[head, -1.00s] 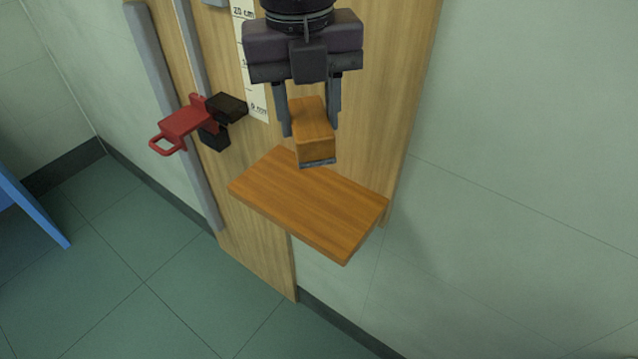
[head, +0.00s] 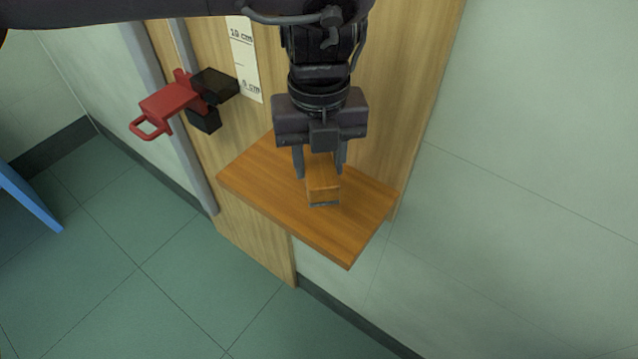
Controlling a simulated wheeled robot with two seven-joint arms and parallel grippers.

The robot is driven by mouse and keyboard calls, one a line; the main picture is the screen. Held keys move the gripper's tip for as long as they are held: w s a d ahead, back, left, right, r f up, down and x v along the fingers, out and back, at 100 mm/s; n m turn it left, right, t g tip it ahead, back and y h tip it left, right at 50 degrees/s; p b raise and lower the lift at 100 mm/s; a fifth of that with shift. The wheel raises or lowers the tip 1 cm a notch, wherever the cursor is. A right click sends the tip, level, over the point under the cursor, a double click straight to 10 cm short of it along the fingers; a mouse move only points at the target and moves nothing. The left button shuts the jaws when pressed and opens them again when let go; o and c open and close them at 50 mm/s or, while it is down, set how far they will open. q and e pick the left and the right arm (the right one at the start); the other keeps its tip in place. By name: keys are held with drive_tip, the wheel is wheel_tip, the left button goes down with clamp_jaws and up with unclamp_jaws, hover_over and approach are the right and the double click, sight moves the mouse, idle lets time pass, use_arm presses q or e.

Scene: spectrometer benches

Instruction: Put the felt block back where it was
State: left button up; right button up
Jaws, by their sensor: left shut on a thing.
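The felt block (head: 322,184) is an orange-brown wooden block with a thin grey layer along its bottom edge. My left gripper (head: 320,170) points down and is shut on it, one finger on each side. The block is upright over the middle of a small wooden shelf (head: 260,200). Its grey underside is at or very close to the shelf top; I cannot tell whether it touches. The gripper hides the block's upper rear part. My right gripper is not in view.
A wooden board with a paper scale (head: 244,60) stands behind the shelf. A red handled piece (head: 168,104) and a black clamp (head: 214,86) sit on a grey rail at left. The shelf is otherwise bare. A blue panel (head: 28,198) shows at far left.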

sight(319, 164)
use_arm(q)
wheel_tip(319, 164, down, 5)
drive_tip(key=shift+f, duration=0.1)
drive_tip(key=shift+c, duration=0.3)
drive_tip(key=o, duration=0.9)
drive_tip(key=shift+o, duration=0.2)
drive_tip(key=shift+s, duration=0.1)
wheel_tip(319, 164, up, 12)
drive_tip(key=shift+r+p, duration=0.15)
drive_tip(key=shift+p, duration=0.4)
